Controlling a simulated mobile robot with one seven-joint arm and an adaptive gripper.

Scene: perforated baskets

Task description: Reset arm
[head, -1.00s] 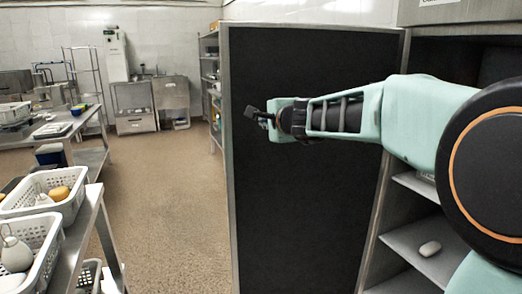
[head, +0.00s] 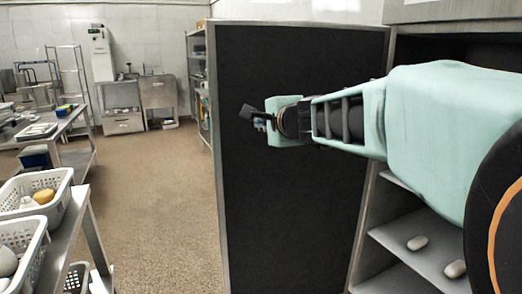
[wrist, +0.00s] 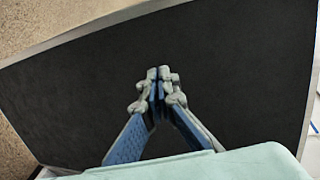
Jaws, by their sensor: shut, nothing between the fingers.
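My gripper (head: 251,116) is at the end of my pale green arm, which reaches left across the upper right of the head view. It stands in front of a large black panel (head: 290,210) with a metal frame. In the wrist view my gripper (wrist: 158,75) has its blue and grey fingers together at the tips, with nothing held. The black panel (wrist: 230,60) fills most of the space beyond the fingers. I cannot tell the exact gap between the fingertips and the panel.
White perforated baskets (head: 60,200) stand on a metal table (head: 78,225) at the left. The floor (head: 160,200) between table and panel is clear.

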